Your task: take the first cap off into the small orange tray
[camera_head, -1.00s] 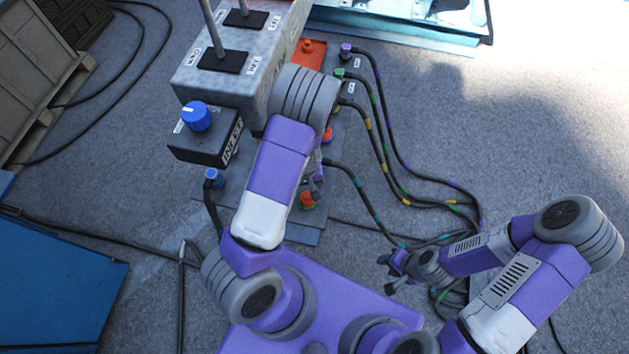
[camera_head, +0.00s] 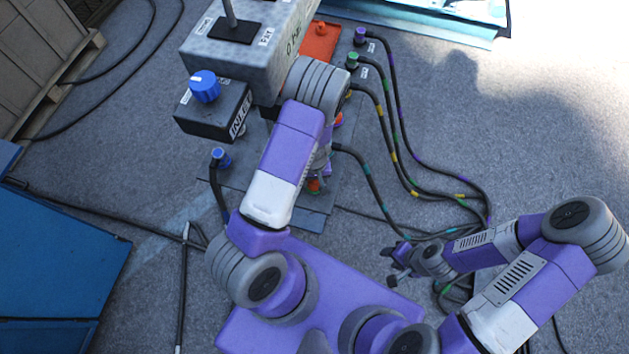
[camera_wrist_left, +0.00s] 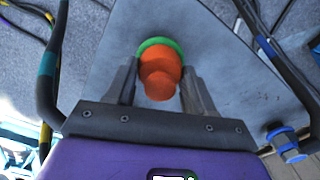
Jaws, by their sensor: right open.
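An orange cap (camera_wrist_left: 160,75) with a green ring beneath it sits between the two fingers of my left gripper (camera_wrist_left: 161,70) in the left wrist view. The fingers stand on either side of the cap; I cannot tell whether they press on it. In the head view this cap (camera_head: 314,187) shows partly under my left forearm, which hides most of the left gripper. The small orange tray (camera_head: 318,45) lies behind the grey box, with a round orange piece (camera_head: 320,28) in it. My right gripper (camera_head: 396,264) is open and empty above the floor at right.
A grey box (camera_head: 262,55) and a black inlet box with a blue knob (camera_head: 204,86) stand left of the tray. Another orange cap (camera_head: 338,118) shows beside my left arm. Plugged cables (camera_head: 420,160) run along the right. A blue connector (camera_head: 220,157) sits at left.

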